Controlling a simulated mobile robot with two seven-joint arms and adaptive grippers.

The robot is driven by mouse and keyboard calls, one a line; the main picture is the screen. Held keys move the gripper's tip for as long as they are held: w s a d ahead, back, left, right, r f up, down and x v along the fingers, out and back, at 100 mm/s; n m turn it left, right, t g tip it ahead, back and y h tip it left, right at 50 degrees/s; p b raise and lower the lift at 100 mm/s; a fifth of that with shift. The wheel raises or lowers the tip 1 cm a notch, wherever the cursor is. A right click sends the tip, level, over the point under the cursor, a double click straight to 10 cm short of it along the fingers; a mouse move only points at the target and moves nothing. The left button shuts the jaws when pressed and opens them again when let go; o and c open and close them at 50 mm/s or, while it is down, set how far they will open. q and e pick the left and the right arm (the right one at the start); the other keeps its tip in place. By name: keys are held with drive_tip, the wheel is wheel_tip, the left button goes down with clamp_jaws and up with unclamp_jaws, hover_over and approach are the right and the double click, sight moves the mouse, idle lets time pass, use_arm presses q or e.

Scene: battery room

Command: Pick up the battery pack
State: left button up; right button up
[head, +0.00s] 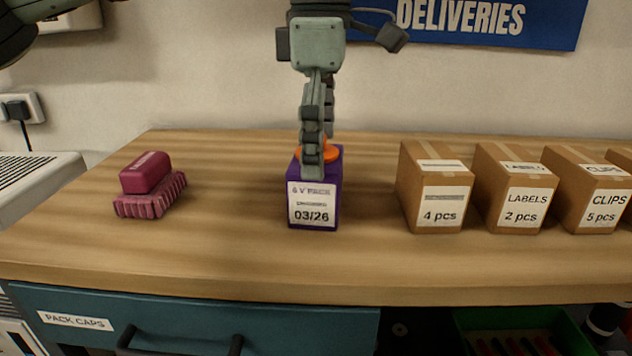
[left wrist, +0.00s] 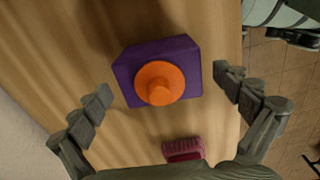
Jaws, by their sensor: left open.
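The battery pack (head: 314,212) is a purple box labelled "6 V PACK" and "03/26". It stands upright on the wooden bench, with a round orange cap (head: 331,154) on top. My left gripper (head: 316,160) points straight down over the pack, its near finger in front of the cap and partly hiding it. In the left wrist view, the pack (left wrist: 126,73) and its orange cap lie between the two open fingers (left wrist: 163,84). Small gaps show between the fingertips and the pack's sides, and nothing is gripped.
A dark pink brush (head: 146,175) lies left of the pack; it also shows in the left wrist view (left wrist: 183,149). Several cardboard boxes (head: 434,190) stand in a row to the right. A drawer marked "PACK CAPS" (head: 200,312) is below.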

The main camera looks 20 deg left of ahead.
sight(313, 205)
use_arm(q)
drive_tip(key=f, duration=0.4)
drive_tip(key=shift+a+f, duration=0.2)
drive_tip(key=shift+c, duration=0.2)
drive_tip(key=shift+r, duration=0.1)
drive_tip(key=c, duration=1.7)
